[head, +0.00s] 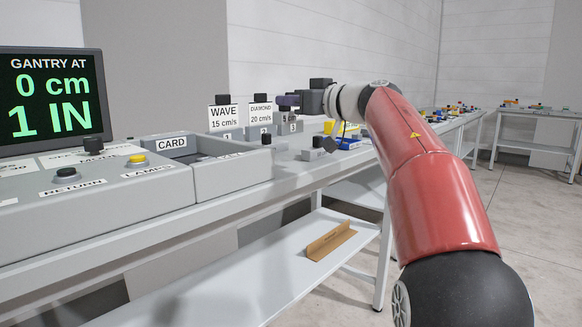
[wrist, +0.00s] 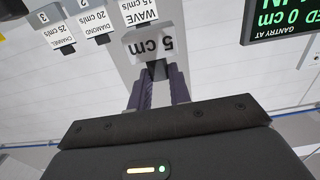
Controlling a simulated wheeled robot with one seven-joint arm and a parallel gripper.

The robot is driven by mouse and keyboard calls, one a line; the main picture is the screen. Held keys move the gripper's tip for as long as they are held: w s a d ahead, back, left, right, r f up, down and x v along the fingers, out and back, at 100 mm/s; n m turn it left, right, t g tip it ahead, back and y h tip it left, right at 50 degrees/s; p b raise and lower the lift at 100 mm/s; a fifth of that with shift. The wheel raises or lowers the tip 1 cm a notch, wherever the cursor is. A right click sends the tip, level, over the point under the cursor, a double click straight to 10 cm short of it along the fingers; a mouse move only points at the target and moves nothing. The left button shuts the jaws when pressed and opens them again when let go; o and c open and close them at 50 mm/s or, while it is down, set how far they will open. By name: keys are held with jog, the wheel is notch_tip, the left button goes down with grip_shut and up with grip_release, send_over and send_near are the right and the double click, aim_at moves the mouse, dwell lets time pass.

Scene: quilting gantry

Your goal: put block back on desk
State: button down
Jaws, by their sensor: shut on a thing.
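In the wrist view, which is upside down, a grey block (wrist: 150,45) marked "5 cm" sits at the fingertips of my gripper (wrist: 158,75). The purple fingers are shut on the dark knob of the block. In the head view my gripper (head: 287,102) is over the back of the long grey desk (head: 218,208), beside the DIAMOND card. I cannot clearly tell the held block apart there, and whether it touches the desk is hidden.
Cards marked WAVE (head: 223,117) and DIAMOND (head: 261,113) stand near the gripper. A CARD tray (head: 230,178), button panel and display (head: 52,100) are at left. Another knobbed grey block (head: 318,150) and yellow and blue items (head: 347,143) lie under my arm.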

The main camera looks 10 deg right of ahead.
notch_tip(320, 180, down, 10)
jog(key=b, duration=0.5)
jog(key=shift+r, duration=0.1)
jog(key=c, duration=1.3)
grip_release()
jog(key=p+v, duration=0.1)
jog(key=v, duration=1.1)
jog(key=shift+p, duration=0.4)
